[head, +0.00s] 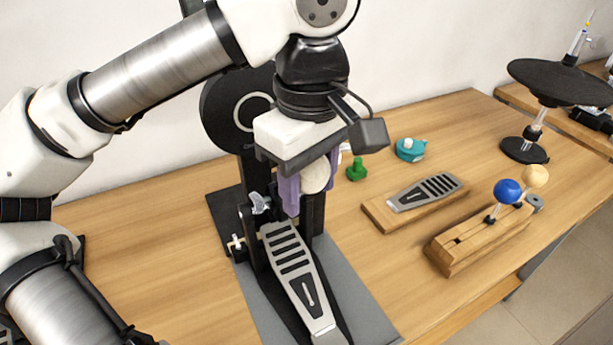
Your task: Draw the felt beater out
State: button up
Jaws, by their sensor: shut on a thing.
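The cream felt beater (316,176) shows in the head view between the purple fingers of my gripper (312,186), which are shut on it. It is above the heel-to-toe footboard of the pedal (298,275), in the black pedal frame (248,228). The fingers and the gripper body hide part of the beater. Whether its lower end is still seated in the pedal is hidden.
A black round pad (221,115) stands upright behind my gripper. To the right are a wooden block (470,245) with blue and cream balls, a small pedal plate (425,191) on a board, a green knob (356,169), a teal round case (410,150) and a black pad on a stand (558,82).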

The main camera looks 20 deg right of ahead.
jog(key=shift+r, duration=0.1)
jog(key=shift+r+p, duration=1.15)
jog(key=shift+r, duration=0.35)
